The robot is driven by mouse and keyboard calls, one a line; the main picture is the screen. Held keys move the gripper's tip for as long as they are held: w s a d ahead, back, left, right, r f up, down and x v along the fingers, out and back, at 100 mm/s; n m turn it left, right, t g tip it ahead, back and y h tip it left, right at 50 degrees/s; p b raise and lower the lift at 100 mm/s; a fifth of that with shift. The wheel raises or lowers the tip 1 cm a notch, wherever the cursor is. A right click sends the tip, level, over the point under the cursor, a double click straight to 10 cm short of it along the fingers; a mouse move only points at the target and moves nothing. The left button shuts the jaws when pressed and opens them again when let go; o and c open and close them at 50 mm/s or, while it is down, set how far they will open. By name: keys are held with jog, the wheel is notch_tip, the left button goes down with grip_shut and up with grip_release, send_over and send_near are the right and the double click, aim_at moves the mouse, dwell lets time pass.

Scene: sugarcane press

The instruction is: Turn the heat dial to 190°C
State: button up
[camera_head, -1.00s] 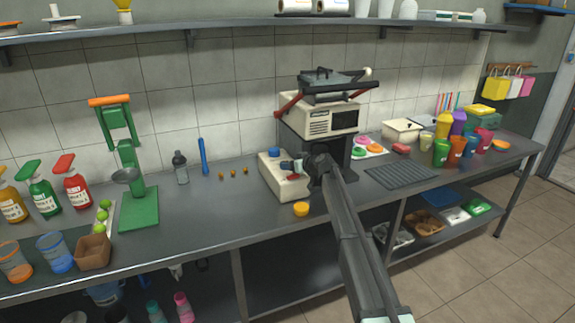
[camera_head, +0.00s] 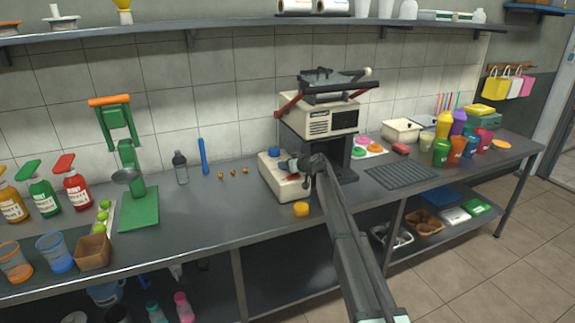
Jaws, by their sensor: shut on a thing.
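The machine with a cream upper body (camera_head: 330,121) and a dark column stands at the middle of the counter. Its low cream base (camera_head: 280,187) juts out to the left and front, with a blue round knob (camera_head: 274,152) on top. My gripper (camera_head: 291,164) is at the right side of this base, shut on a small dial there. My gripper and wrist hide most of the dial, and its markings and number cannot be read.
A yellow-orange round piece (camera_head: 301,209) lies on the counter just in front of the base. A dark ribbed mat (camera_head: 400,176) lies to the right.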

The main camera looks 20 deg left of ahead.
jog(key=c, duration=0.5)
jog(key=shift+o, duration=0.2)
jog(key=shift+s+m+t+h, duration=0.15)
jog(key=shift+m+t+h, duration=0.15)
jog(key=shift+m, duration=0.1)
jog(key=shift+s+a+m+t+h, duration=0.15)
jog(key=shift+m+t+h, duration=0.35)
jog(key=shift+m+t, duration=0.45)
jog(key=shift+a+m+t+h, duration=0.2)
jog(key=shift+m+t+h, duration=1.15)
jog(key=shift+m+h, duration=0.4)
jog(key=shift+s+a+m+t+h, duration=0.15)
jog(key=shift+m+t+h, duration=0.1)
jog(key=shift+m+h, duration=0.75)
jog(key=shift+w+a+m+t+h, duration=0.1)
jog(key=shift+m+t+h, duration=0.2)
jog(key=shift+m+h, duration=0.7)
jog(key=shift+s+a+m+t+h, duration=0.15)
jog(key=shift+m+t+h, duration=0.1)
jog(key=shift+m+h, duration=0.75)
jog(key=shift+h, duration=0.35)
jog(key=o, duration=1.1)
jog(key=shift+c, duration=0.2)
